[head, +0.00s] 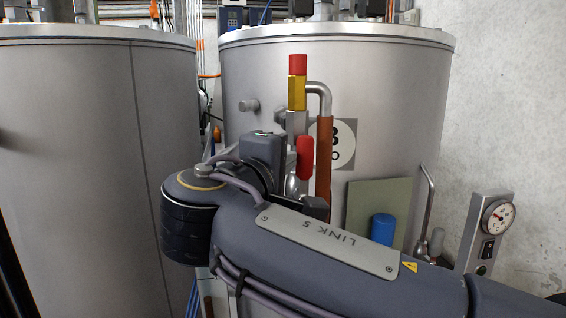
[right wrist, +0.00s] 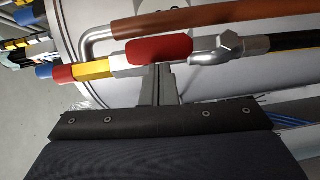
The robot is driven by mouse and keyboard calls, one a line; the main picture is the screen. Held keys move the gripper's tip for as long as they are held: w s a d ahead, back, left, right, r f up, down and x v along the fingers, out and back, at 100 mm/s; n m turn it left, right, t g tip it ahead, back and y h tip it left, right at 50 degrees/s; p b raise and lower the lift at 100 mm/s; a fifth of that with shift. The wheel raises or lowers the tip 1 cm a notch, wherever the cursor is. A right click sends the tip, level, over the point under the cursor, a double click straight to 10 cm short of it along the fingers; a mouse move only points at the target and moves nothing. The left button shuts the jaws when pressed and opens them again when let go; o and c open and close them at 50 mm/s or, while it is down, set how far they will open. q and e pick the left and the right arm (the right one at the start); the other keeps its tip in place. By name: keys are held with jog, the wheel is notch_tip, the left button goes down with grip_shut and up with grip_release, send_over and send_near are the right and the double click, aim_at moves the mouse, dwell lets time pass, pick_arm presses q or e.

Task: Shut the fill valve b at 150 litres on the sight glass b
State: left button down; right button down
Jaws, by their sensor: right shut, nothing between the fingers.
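A valve with a red handle (head: 304,158) stands in front of the right-hand tank (head: 400,120), which carries a partly hidden "B" label (head: 342,145). The red handle (right wrist: 160,50) also shows in the right wrist view, lying along the pipe line. My right gripper (right wrist: 160,72) is shut and empty, with its fingertips close against the handle's side; I cannot tell if they touch. In the head view my own wrist and arm hide most of the gripper and the lower valve. I cannot make out a sight glass or a litre reading. My left gripper is not in view.
A brown-covered pipe (head: 324,160) runs beside the valve, below a yellow and red fitting (head: 298,82). Another tank (head: 90,150) stands close on the left. A gauge panel (head: 488,232) and a blue cylinder (head: 382,229) are at the right.

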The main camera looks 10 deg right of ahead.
aim_at(311, 155)
jog(key=shift+d+r, duration=0.1)
jog(key=shift+d, duration=0.15)
jog(key=shift+d+r+m+g+y, duration=0.2)
jog(key=shift+d+m+g+y, duration=0.15)
jog(key=shift+d+m, duration=0.35)
jog(key=shift+d+r+m+g+y, duration=0.15)
jog(key=shift+d+m+g+y, duration=0.4)
jog(key=shift+d+m, duration=0.4)
jog(key=d+f+m+g+y+b, duration=0.1)
jog(key=d+f+m+y+b, duration=0.2)
jog(key=d+f+m+y, duration=0.2)
jog(key=d+m+y, duration=0.1)
jog(key=d+y, duration=0.1)
jog(key=shift+d+m+g, duration=0.3)
jog(key=shift+d+m, duration=0.05)
